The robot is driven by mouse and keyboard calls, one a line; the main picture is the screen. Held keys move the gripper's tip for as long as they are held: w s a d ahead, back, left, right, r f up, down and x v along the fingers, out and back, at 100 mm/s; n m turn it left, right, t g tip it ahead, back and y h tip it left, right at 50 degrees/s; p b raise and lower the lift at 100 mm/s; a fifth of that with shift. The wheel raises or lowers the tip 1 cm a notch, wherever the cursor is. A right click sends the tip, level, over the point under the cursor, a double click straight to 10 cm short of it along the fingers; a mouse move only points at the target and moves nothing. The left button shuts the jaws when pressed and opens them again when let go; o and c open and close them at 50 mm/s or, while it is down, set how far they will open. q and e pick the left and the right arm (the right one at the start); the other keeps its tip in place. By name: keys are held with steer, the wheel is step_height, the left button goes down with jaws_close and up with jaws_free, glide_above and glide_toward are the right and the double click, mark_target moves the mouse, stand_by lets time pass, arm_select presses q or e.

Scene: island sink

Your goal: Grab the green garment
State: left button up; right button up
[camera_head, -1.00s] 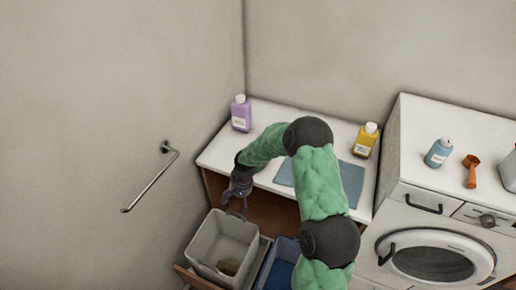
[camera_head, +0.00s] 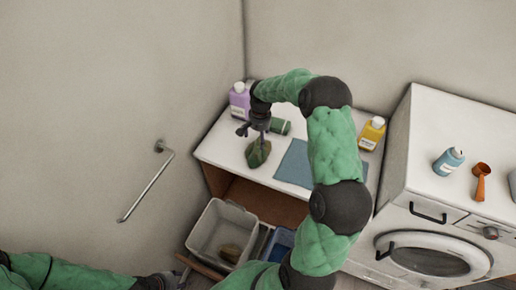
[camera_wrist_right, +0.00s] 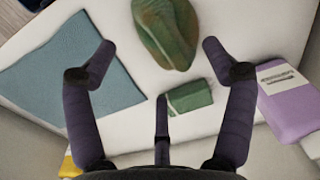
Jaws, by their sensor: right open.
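The green garment (camera_head: 259,154) is a crumpled, leaf-shaped heap with brownish patches on the white counter. It also shows at the top of the right wrist view (camera_wrist_right: 168,28). My right gripper (camera_head: 256,130) points down just above it. In the right wrist view that gripper (camera_wrist_right: 158,58) is open and empty, with the garment beyond its fingertips. A small green block-like item (camera_wrist_right: 190,97) lies beside the garment, and it shows in the head view (camera_head: 281,127). My left gripper (camera_head: 172,277) is low at the bottom edge, too small and cut off to read.
A blue cloth (camera_head: 295,165) lies flat right of the garment. A purple bottle (camera_head: 239,104) stands close behind my right gripper, and a yellow bottle (camera_head: 371,134) stands at the back right. A grey bin (camera_head: 203,243) and blue bin (camera_head: 279,243) sit below. A washing machine (camera_head: 440,225) is right.

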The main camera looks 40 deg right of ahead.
mark_target(257, 148)
steer(key=f, duration=0.6)
steer(key=w+f, duration=0.1)
steer(key=f, duration=0.2)
steer(key=shift+c, duration=0.3)
steer(key=shift+s, duration=0.1)
steer(key=c, duration=1.5)
